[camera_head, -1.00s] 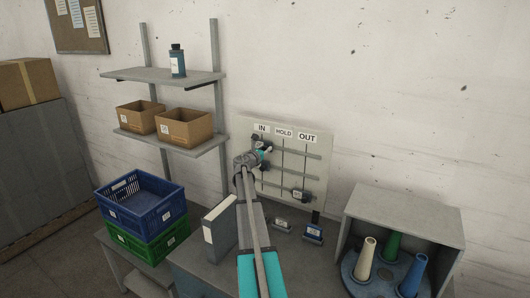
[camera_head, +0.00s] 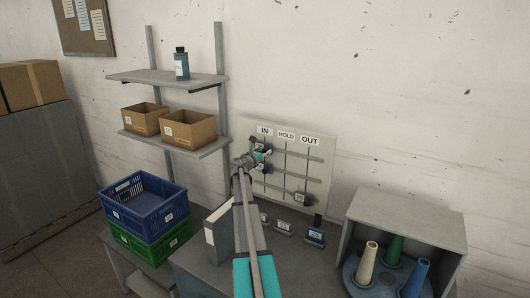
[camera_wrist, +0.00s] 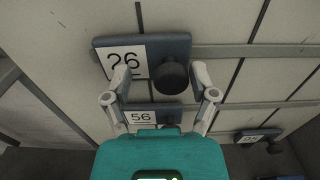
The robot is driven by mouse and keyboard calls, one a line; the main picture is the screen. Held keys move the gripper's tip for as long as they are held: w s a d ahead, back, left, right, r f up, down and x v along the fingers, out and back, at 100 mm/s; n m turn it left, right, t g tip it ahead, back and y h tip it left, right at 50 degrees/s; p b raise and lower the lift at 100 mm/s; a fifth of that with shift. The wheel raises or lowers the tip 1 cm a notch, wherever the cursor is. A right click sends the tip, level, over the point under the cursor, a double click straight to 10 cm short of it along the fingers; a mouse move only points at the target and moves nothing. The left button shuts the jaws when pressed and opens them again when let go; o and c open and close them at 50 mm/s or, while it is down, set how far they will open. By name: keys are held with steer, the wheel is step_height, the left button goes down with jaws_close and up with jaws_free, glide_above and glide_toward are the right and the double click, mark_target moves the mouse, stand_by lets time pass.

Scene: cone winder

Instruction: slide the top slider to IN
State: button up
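The top slider, a dark block with a white "26" tag and a round black knob, shows in the wrist view (camera_wrist: 173,76). It sits on the top rail across the vertical line under the IN label (camera_head: 264,131), seen also in the head view (camera_head: 262,142). My gripper (camera_wrist: 161,77) is open, with one fingertip on each side of the knob. The knob is nearer the right fingertip, with clear gaps visible. In the head view my gripper (camera_head: 262,156) partly covers the IN side of the panel.
The middle slider, tagged 56 (camera_wrist: 143,118), sits just below, also near IN. The panel (camera_head: 318,170) also bears HOLD and OUT labels. A cone box (camera_head: 425,225) stands right, and shelves and crates (camera_head: 143,200) stand left.

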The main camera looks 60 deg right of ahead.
steer(key=shift+s+d, duration=0.1)
steer(key=shift+s, duration=0.1)
steer(key=s+a, duration=0.1)
steer(key=a, duration=1.1)
stand_by(0.8)
